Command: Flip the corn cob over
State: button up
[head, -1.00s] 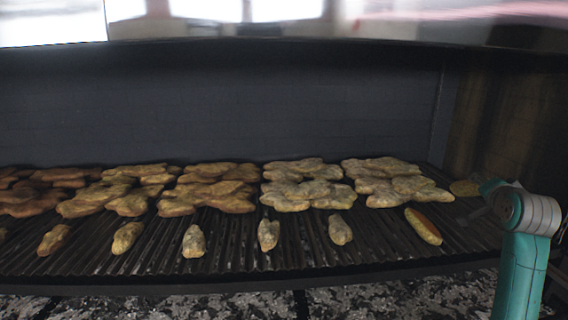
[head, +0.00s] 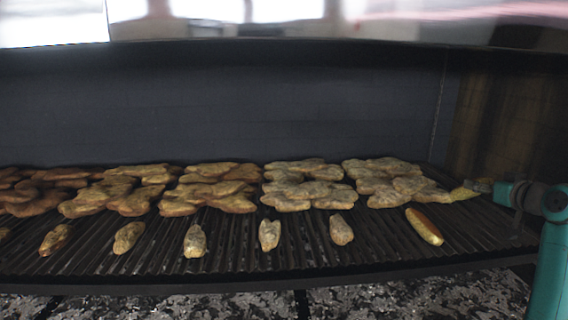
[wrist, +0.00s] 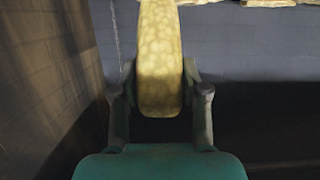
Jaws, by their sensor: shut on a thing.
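My gripper (head: 484,186) is at the right end of the grill, shut on a yellow, mottled corn cob (head: 463,194). In the wrist view, the cob (wrist: 160,50) sits between the two fingers of my gripper (wrist: 159,82) and sticks out well past their tips. In the head view, the cob's free end points left, close to the right end of the back row of food. The gap between cob and grate is too small to judge.
The ridged grill grate (head: 380,245) holds a back row of chicken-like pieces (head: 300,195). Several small pieces (head: 269,235) lie in front. A yellow and red-orange piece (head: 424,226) lies front right. A dark wall (head: 230,100) stands behind, and the hood hangs above.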

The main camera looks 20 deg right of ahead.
aim_at(474, 193)
jog(key=f, duration=0.1)
jog(key=w+f, duration=0.1)
jog(key=f, duration=0.1)
jog(key=shift+w+d+f, duration=0.15)
jog(key=shift+w, duration=0.05)
jog(key=shift+f, duration=0.5)
jog(key=o, duration=0.7)
jog(key=o, duration=0.6)
jog(key=shift+c, duration=0.2)
